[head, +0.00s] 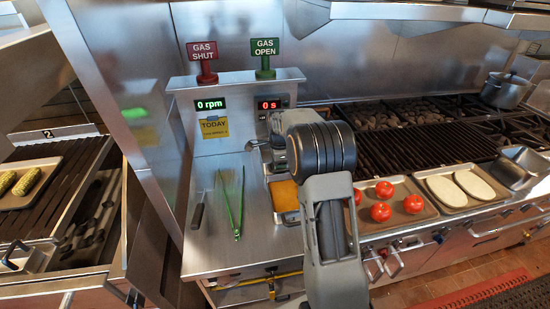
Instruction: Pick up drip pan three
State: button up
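I cannot pick out drip pan three; no label with a three is readable. Below the grill front, a front panel with a pale loop handle (393,263) shows right of my arm. Another long handle (493,232) is on the front further right. I cannot tell whether either belongs to a drip pan. My arm rises from the bottom middle and bends over the steel counter (215,250). Its large grey joint hides part of the counter and grill front. My gripper's fingers are not visible, so its hold on anything cannot be seen.
Green tongs (238,205) and a dark-handled tool (199,210) lie on the counter. Trays hold tomatoes (381,211) and pale flat pieces (474,184). A steel pan (515,170) sits far right. A left grill bears a tray of corn-like food (27,181).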

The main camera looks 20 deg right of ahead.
jog(key=shift+f, duration=0.8)
grip_shut()
